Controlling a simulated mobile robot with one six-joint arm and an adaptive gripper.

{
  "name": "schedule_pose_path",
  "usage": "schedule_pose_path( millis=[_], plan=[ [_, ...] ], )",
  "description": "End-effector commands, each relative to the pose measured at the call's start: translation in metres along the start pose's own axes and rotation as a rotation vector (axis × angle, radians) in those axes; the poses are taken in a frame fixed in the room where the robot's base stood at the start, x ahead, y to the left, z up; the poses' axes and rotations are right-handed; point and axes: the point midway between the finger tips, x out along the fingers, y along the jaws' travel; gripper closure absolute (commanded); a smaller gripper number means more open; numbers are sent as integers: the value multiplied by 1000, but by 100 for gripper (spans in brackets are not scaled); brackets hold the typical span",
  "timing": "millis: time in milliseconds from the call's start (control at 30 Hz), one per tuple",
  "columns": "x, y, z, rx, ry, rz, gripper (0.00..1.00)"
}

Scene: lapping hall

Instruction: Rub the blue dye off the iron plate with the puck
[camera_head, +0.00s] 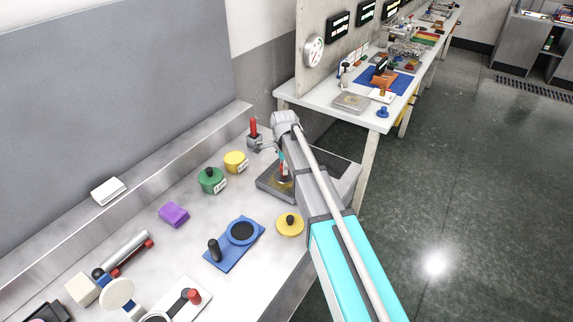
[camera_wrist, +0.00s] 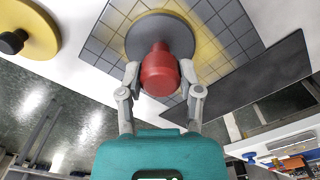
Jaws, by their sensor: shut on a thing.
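My gripper (camera_wrist: 160,76) is shut on the red knob (camera_wrist: 160,68) of a round grey puck (camera_wrist: 147,28). The puck rests on, or just above, a grey iron plate (camera_wrist: 222,22) scored with a square grid. A yellow smear (camera_wrist: 205,50) shows on the plate around the puck; I see no blue dye on the visible part. In the head view the plate (camera_head: 267,187) lies at the bench's far end, partly hidden by my arm. My gripper (camera_head: 284,168) is over it there, and the puck is mostly hidden.
A dark flat sheet (camera_head: 335,172) lies right of the plate. A yellow disc with a black knob (camera_head: 290,224) and a blue board (camera_head: 227,257) are nearer. Green (camera_head: 211,181) and yellow (camera_head: 235,161) tins stand left. A red-topped item (camera_head: 253,130) stands behind the plate.

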Motion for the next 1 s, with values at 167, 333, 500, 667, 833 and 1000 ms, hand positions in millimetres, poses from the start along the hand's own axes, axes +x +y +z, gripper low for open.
schedule_pose_path(
  millis=[167,333,500,667,833,1000],
  plan=[
    [0,1,1,0,0,0,100],
    [0,1,1,0,0,0,100],
    [-4,1,1,0,0,0,100],
    [-14,1,1,0,0,0,100],
    [-26,1,1,0,0,0,100],
    [-38,1,1,0,0,0,100]
  ],
)
